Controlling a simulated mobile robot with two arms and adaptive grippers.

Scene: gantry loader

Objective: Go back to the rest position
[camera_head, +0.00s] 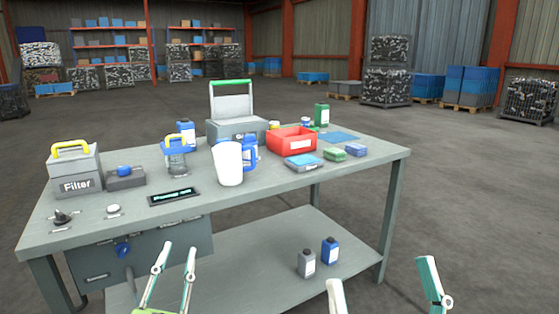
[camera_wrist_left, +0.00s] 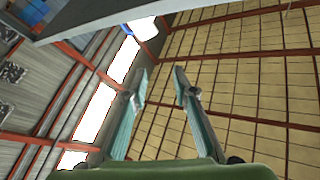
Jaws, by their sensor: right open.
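My left gripper (camera_head: 178,248) is low in front of the workbench's left part in the head view, fingers pointing up. Its fingers stand apart with nothing between them; the left wrist view shows the same empty gap (camera_wrist_left: 160,78). My right gripper (camera_head: 382,272) is at the bottom right of the head view, in front of the bench. Its two fingers are wide apart and empty. Both grippers are apart from the bench-top objects. The left wrist view looks up at the roof, with a bench edge (camera_wrist_left: 90,18) at top left.
The workbench (camera_head: 255,205) carries a Filter box (camera_head: 75,172), a white cup (camera_head: 228,165), a red bin (camera_head: 291,140), a grey case (camera_head: 236,125) and several small items. Two bottles (camera_head: 307,263) (camera_head: 330,250) stand on its lower shelf. Floor (camera_head: 470,210) to the right is clear.

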